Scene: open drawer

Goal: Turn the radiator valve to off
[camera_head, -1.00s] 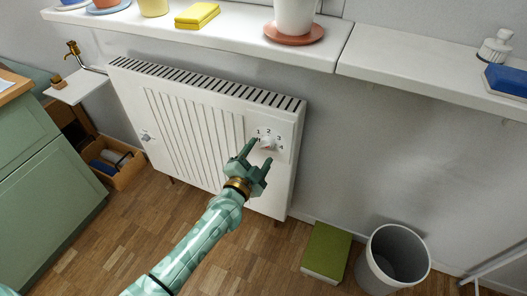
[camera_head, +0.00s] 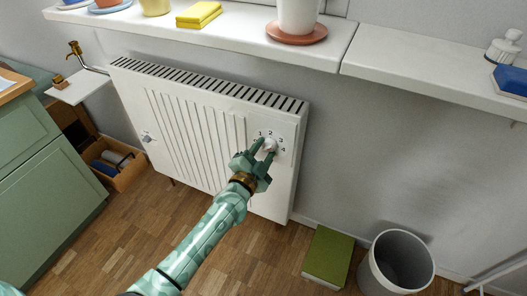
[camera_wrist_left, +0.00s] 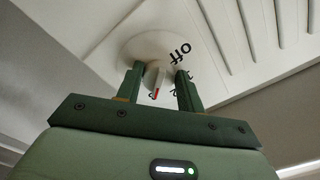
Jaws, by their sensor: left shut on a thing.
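The white radiator (camera_head: 195,125) hangs on the grey wall, with a round white valve knob (camera_head: 269,145) near its upper right corner and numbers printed around it. My left gripper (camera_head: 264,150) is at the knob, with one finger on each side, shut on it. In the left wrist view the knob (camera_wrist_left: 155,74) sits between the two fingers. Its red mark (camera_wrist_left: 156,92) points at the lower side of the picture, away from the black word "off" (camera_wrist_left: 180,52). The fingers partly hide the other figures. My right gripper is not in view.
A white shelf (camera_head: 235,35) with pots and a yellow sponge (camera_head: 199,15) runs above the radiator. A grey bin (camera_head: 397,262) and a green box (camera_head: 328,256) stand on the floor at right. A green cabinet (camera_head: 50,200) is at left.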

